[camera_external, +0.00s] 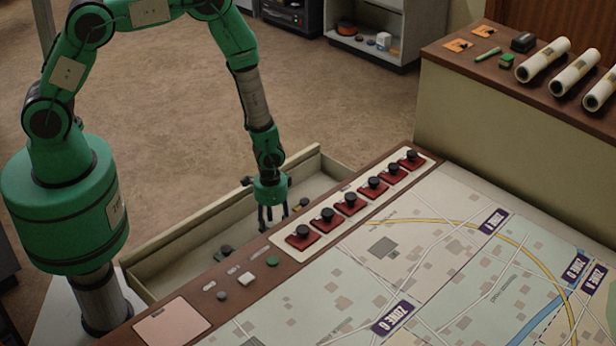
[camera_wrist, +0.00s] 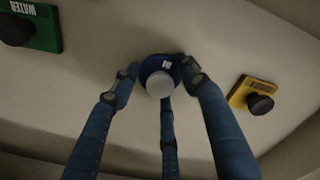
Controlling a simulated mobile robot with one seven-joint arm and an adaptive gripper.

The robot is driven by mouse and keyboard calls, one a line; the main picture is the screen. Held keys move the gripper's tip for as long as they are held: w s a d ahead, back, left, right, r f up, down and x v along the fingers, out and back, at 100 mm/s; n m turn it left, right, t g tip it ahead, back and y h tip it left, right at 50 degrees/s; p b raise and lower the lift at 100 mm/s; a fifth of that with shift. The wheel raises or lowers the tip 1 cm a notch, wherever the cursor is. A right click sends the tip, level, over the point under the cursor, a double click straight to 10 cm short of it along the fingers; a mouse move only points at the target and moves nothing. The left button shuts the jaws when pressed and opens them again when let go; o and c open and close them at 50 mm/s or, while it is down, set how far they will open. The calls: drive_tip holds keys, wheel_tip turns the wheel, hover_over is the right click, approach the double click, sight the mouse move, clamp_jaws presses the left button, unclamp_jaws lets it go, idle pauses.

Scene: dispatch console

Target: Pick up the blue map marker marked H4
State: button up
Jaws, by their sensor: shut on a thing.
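My gripper (camera_external: 272,212) reaches down into the open drawer (camera_external: 160,243) beside the console. In the wrist view, my gripper (camera_wrist: 160,82) has its blue fingers closed around a round blue marker (camera_wrist: 157,67) with a pale grey knob. A small white label shows on the marker's rim, too small and turned to read surely. The fingers touch the marker at its sides. I cannot tell whether it is lifted off the drawer floor. In the external view the marker is hidden by the fingers.
A green WATER block (camera_wrist: 32,28) and a yellow block (camera_wrist: 243,92), both with black knobs, lie apart on either side of the marker. The drawer walls enclose them. A row of red knobbed blocks (camera_external: 350,203) stands on the console edge, close to my gripper's right.

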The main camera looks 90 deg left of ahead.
sight(272, 225)
drive_tip(key=shift+r, duration=0.15)
wheel_tip(272, 225, up, 10)
drive_tip(key=shift+f+p, duration=0.2)
drive_tip(key=shift+p, duration=0.65)
drive_tip(key=shift+r, duration=0.1)
idle(0.4)
